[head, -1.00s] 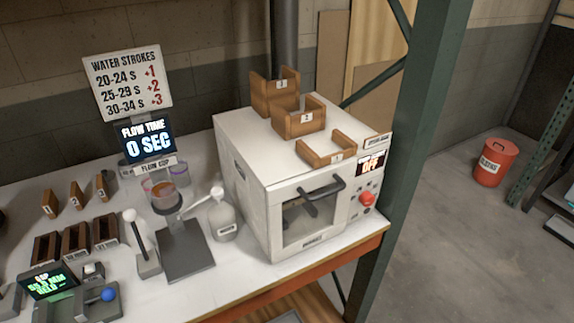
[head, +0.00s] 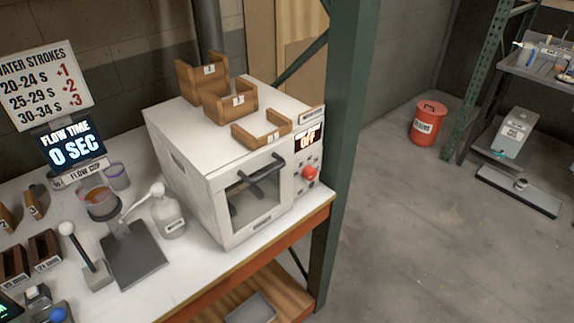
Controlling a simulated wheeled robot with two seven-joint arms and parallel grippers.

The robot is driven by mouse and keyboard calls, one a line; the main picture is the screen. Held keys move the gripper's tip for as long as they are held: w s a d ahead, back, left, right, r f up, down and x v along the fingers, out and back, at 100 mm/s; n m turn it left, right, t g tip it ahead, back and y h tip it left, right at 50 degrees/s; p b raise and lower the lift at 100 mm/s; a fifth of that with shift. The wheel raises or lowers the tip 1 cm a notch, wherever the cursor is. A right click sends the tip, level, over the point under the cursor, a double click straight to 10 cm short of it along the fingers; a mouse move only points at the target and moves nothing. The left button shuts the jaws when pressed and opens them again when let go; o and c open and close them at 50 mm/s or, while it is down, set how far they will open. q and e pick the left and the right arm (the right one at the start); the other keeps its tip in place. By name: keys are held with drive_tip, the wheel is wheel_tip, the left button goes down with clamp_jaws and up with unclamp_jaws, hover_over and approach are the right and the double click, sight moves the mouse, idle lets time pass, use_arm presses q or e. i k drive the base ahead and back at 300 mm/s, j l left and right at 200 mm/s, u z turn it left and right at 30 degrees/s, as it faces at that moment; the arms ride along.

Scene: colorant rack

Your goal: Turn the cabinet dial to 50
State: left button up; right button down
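The white cabinet (head: 190,165) stands on the bench at the middle of the head view. Its front has a windowed door (head: 254,197) with a dark handle (head: 266,168), and the door looks closed. A control panel to the right of the door carries a dark display (head: 308,138) reading OFF. Below the display is a red round knob (head: 309,173) with small dark controls around it. The dial's numbers are too small to read, and I cannot tell which control is the dial. Neither of my grippers is in view.
Wooden holders (head: 203,82) sit on the cabinet top. A green post (head: 345,150) rises just right of the bench. Left of the cabinet are a white bottle (head: 170,220), a flow cup (head: 100,203) and a lever device (head: 85,255).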

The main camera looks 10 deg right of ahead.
sight(310, 173)
drive_tip(key=l, duration=0.4)
drive_tip(key=k+l+u, duration=0.1)
drive_tip(key=l, duration=0.35)
drive_tip(key=k+l, duration=0.1)
drive_tip(key=l, duration=0.3)
drive_tip(key=k+l+u, duration=0.15)
drive_tip(key=l, duration=0.7)
drive_tip(key=k+l+u, duration=0.1)
drive_tip(key=l, duration=0.3)
drive_tip(key=k+l, duration=0.15)
drive_tip(key=l, duration=0.25)
drive_tip(key=k+l+u, duration=0.1)
drive_tip(key=l, duration=0.25)
